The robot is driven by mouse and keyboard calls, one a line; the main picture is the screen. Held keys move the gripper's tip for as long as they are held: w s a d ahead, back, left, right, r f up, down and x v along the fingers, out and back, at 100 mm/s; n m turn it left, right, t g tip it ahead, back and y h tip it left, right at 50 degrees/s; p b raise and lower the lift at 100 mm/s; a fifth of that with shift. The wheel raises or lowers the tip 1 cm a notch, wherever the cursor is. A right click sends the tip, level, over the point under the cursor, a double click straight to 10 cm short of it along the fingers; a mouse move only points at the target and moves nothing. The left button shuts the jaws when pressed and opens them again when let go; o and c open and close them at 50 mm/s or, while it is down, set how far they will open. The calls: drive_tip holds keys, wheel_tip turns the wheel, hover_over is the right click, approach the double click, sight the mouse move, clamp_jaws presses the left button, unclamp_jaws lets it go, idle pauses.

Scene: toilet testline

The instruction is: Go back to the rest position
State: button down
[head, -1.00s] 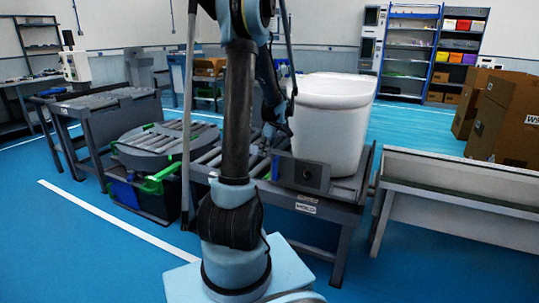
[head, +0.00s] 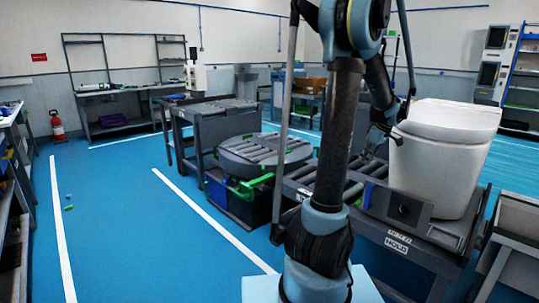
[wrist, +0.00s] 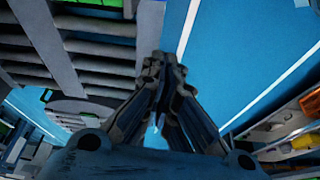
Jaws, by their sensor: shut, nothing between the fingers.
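My gripper (wrist: 165,75) points away from the camera in the wrist view, its fingertips together with nothing between them. In the head view my gripper (head: 372,150) is small and partly hidden, just left of the white toilet (head: 445,150). It is above the roller conveyor (head: 345,190). My arm stands in front and covers part of the conveyor.
The toilet stands on the conveyor's right end, behind a grey box (head: 400,207). A round roller turntable (head: 265,155) adjoins on the left. Blue floor (head: 130,235) with white lines is open at the left. A fire extinguisher (head: 57,125) stands by the wall.

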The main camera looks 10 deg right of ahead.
drive_tip(key=s+a+r+m, duration=0.1)
drive_tip(key=s+a, duration=0.2)
drive_tip(key=a, duration=0.5)
drive_tip(key=s+a+m+g, duration=0.1)
drive_tip(key=s+a, duration=0.2)
drive_tip(key=a, duration=0.4)
drive_tip(key=s+a+r+m, duration=0.1)
drive_tip(key=s+a, duration=0.3)
drive_tip(key=a, duration=0.4)
drive_tip(key=s+a+f+m+h, duration=0.1)
drive_tip(key=s+a+f, duration=0.4)
drive_tip(key=s, duration=0.3)
drive_tip(key=s+a+f+m+h, duration=0.1)
drive_tip(key=s+a+f, duration=0.3)
drive_tip(key=s, duration=0.5)
drive_tip(key=shift+a+f+m, duration=0.4)
drive_tip(key=shift+a+m, duration=0.1)
drive_tip(key=shift+a, duration=0.65)
drive_tip(key=shift+d, duration=0.1)
